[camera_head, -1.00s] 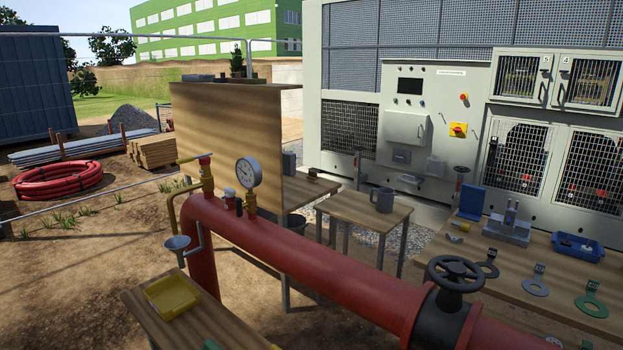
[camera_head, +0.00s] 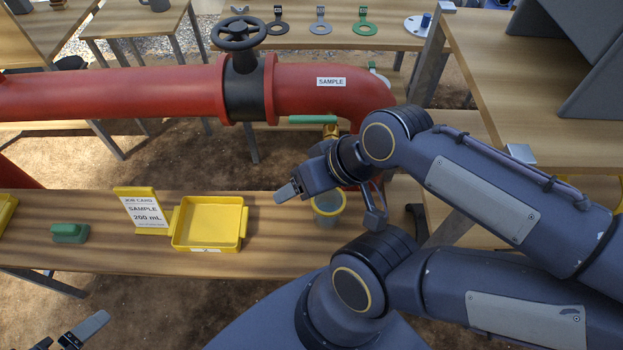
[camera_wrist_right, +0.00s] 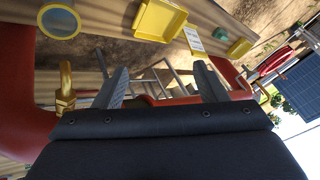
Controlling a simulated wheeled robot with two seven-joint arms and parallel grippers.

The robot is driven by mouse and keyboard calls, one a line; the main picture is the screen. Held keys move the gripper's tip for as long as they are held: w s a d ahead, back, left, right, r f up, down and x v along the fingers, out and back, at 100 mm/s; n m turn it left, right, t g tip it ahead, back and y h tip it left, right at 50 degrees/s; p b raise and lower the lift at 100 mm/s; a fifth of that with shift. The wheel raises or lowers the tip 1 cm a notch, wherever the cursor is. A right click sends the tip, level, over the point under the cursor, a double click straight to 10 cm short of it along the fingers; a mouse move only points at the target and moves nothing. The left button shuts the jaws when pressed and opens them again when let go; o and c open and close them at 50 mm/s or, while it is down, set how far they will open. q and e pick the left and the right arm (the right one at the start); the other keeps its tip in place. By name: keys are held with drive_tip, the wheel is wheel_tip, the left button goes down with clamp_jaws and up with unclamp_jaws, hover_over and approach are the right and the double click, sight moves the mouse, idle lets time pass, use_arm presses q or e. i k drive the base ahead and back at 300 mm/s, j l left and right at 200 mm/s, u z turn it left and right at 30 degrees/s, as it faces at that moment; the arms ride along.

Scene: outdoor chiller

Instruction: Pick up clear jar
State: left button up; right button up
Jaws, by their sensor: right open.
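The clear jar (camera_head: 328,218), with a yellow rim, stands on the wooden bench below the pipe's brass tap, partly hidden by my right gripper. In the right wrist view the jar (camera_wrist_right: 59,21) is at the top left, outside the jaws. My right gripper (camera_head: 330,206) is open, its fingers apart above and around the jar's place in the head view; the wrist view shows nothing between its fingers (camera_wrist_right: 160,68). My left gripper (camera_head: 70,333) is only partly in view at the bottom left, its fingers apart and empty.
A yellow tray (camera_head: 209,222), a sample card (camera_head: 143,210) and a green block (camera_head: 70,233) are on the bench left of the jar. A red pipe (camera_head: 130,92) with a black handwheel (camera_head: 238,33) and green-handled tap (camera_head: 313,119) runs behind.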

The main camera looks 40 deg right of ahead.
sight(328, 208)
drive_tip(key=z, duration=1.6)
drive_tip(key=k+j+u, duration=0.1)
drive_tip(key=j+u, duration=0.4)
drive_tip(key=u, duration=0.2)
